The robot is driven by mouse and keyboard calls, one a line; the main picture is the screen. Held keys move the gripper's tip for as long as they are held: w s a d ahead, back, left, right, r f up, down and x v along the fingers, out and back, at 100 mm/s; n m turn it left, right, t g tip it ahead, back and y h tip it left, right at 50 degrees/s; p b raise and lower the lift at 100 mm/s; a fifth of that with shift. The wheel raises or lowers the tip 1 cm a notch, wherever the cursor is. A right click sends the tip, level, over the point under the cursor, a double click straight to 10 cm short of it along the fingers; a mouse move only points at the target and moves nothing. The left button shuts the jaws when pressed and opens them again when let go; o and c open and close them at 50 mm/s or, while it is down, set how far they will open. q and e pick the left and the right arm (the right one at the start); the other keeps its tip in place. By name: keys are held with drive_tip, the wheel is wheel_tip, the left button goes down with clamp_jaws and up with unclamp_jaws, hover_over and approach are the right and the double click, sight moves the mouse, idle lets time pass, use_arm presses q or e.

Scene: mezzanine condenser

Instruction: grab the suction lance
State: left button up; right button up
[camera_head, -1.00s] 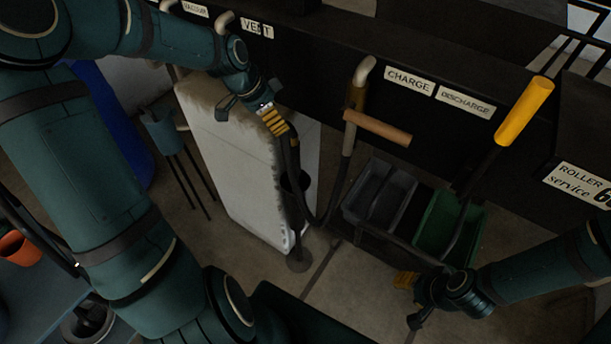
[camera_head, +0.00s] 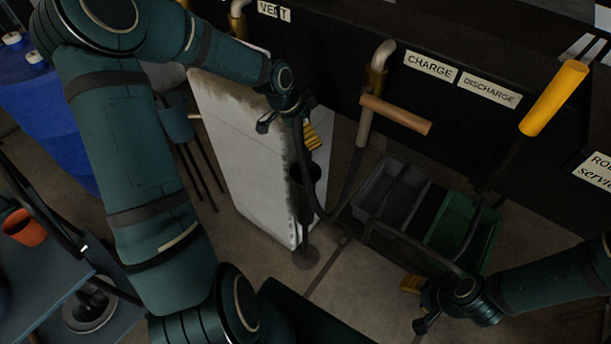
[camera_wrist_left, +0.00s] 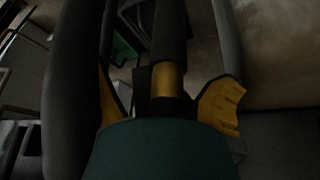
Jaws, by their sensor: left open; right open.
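The suction lance, a dark upright tube (camera_head: 303,228), stands in front of the white cabinet, its lower end at a round floor plate. A black hose loops from it towards a brass-collared pipe. My left gripper (camera_head: 289,128) is at the lance's upper part, open. In the left wrist view, the lance's dark tube with a brass collar (camera_wrist_left: 168,80) lies between the two yellow-padded fingers (camera_wrist_left: 165,105), with gaps visible beside it. The arm hides the lance's top in the head view. My right gripper (camera_head: 416,304) is open and empty, low at the right, over the floor.
The white cabinet (camera_head: 235,150) stands close behind the lance. A bin caddy (camera_head: 385,195) with grey and green bins and a yellow-handled tool (camera_head: 553,98) stand to the right. A wooden handle (camera_head: 396,115) juts out near the pipe. Blue drums (camera_head: 45,120) are at left.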

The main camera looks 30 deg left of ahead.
use_arm(q)
drive_tip(key=shift+w+f, duration=0.15)
drive_tip(key=shift+f, duration=0.6)
drive_tip(key=shift+w+a+f, duration=0.1)
drive_tip(key=shift+w+f, duration=0.15)
drive_tip(key=shift+w, duration=0.05)
drive_tip(key=shift+s+r, duration=0.1)
drive_tip(key=shift+c, duration=0.9)
drive_tip(key=c, duration=1)
clamp_jaws()
